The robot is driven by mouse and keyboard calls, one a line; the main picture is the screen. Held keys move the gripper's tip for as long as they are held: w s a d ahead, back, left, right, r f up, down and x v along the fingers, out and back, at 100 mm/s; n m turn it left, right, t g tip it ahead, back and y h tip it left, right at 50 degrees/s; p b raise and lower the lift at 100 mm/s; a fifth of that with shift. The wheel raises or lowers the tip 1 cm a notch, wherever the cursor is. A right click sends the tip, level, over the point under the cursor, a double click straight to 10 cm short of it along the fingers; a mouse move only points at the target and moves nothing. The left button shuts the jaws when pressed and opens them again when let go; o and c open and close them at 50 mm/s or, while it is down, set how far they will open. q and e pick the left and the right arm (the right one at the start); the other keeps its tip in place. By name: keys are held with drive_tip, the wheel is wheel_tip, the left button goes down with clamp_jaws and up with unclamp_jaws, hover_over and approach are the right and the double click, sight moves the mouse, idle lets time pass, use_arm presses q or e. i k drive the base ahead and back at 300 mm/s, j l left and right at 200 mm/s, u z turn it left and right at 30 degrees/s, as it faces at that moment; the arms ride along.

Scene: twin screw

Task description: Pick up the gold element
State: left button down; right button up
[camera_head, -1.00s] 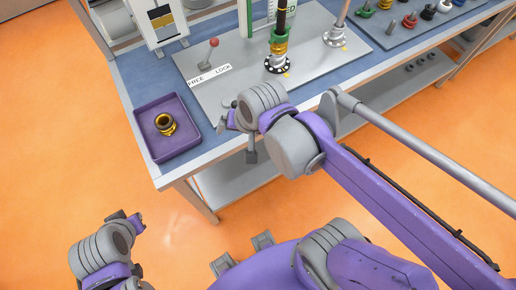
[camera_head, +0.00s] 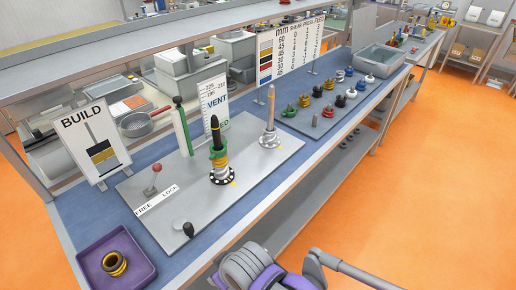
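A gold and black ring-shaped element (camera_head: 115,264) sits in a purple tray (camera_head: 84,268) at the lower left of the bench. Other gold pieces are stacked on the left screw (camera_head: 221,172), below a green piece and above a black and white flange. A small gold element (camera_head: 304,101) is among the coloured pieces on the grey board at the right. My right arm comes in at the bottom centre; only part of its wrist and gripper (camera_head: 217,281) shows, apart from the tray, and its fingers cannot be made out. My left gripper is out of view.
A grey plate (camera_head: 150,216) holds both screws, a red-knobbed lever (camera_head: 156,170) and a black knob (camera_head: 188,229). A BUILD sign (camera_head: 92,142) stands behind the tray. A grey bin (camera_head: 380,64) stands at the far right of the bench. Orange floor is clear at right.

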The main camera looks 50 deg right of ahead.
sight(303, 102)
drive_tip(key=j+z, duration=0.15)
drive_tip(key=z, duration=1.6)
drive_tip(key=i+l, duration=0.1)
